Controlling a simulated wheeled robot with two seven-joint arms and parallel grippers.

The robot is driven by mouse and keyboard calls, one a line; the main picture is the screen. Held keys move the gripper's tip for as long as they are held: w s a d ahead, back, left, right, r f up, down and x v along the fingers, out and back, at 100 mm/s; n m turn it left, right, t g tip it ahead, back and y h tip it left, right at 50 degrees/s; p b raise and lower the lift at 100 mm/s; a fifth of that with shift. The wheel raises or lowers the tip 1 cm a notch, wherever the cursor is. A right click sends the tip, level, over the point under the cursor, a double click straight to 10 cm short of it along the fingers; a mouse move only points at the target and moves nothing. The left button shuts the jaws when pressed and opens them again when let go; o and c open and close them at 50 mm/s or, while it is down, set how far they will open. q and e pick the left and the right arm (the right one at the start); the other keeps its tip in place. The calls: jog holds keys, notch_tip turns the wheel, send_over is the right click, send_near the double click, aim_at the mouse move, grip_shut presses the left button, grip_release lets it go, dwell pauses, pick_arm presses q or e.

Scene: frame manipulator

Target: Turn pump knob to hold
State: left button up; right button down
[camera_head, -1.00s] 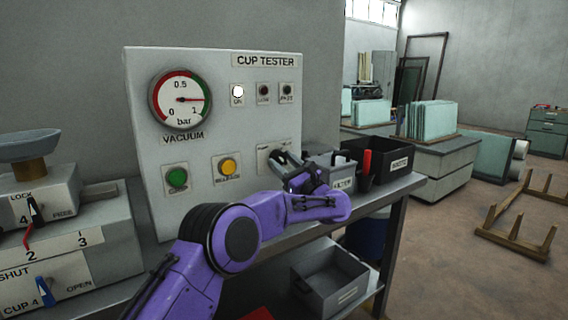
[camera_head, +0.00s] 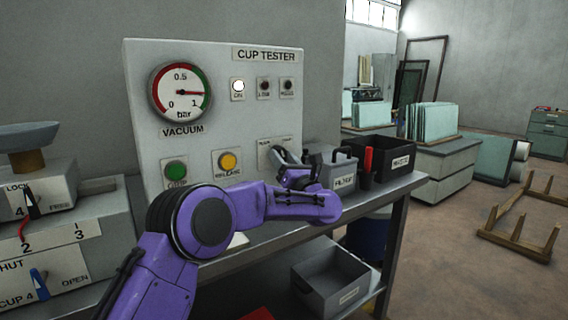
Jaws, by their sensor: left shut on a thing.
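The grey cup tester panel (camera_head: 218,130) stands on the bench, with PUMP (camera_head: 264,144) and HOLD (camera_head: 287,141) labels at its lower right. My left gripper (camera_head: 281,156) is at the panel just below these labels, shut on what seems to be the pump knob. The fingers hide the knob, so I cannot tell which label it points to. The vacuum gauge (camera_head: 180,92) needle points right, near 1 bar. My right gripper is not in view.
A green button (camera_head: 175,172) and a yellow button (camera_head: 227,162) sit left of my gripper. A valve unit (camera_head: 62,230) is at the left.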

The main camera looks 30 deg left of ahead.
pick_arm(q)
jog(key=m+t, duration=0.1)
jog(key=m, duration=0.1)
jog(key=m+h, duration=0.1)
jog(key=m, duration=0.1)
jog(key=shift+s+r+t+h, duration=0.15)
jog(key=shift+t+h, duration=0.15)
jog(key=shift+t, duration=0.1)
jog(key=m+t+h+p, duration=0.1)
jog(key=m, duration=0.3)
jog(key=shift+a+r+p, duration=0.1)
jog(key=shift+r+p, duration=0.05)
jog(key=shift+p, duration=0.2)
jog(key=m+h+p, duration=0.1)
jog(key=m, duration=0.1)
jog(key=m+h+p, duration=0.1)
jog(key=m+p, duration=0.1)
jog(key=shift+s+r+m+t, duration=0.1)
jog(key=shift+r+m+t, duration=0.05)
jog(key=shift+m+t, duration=0.2)
jog(key=m+h+p, duration=0.1)
jog(key=m+p, duration=0.2)
jog(key=shift+h, duration=0.4)
jog(key=shift+m+p, duration=0.4)
jog(key=shift+m, duration=0.05)
jog(key=o, duration=1)
jog(key=shift+o, duration=0.2)
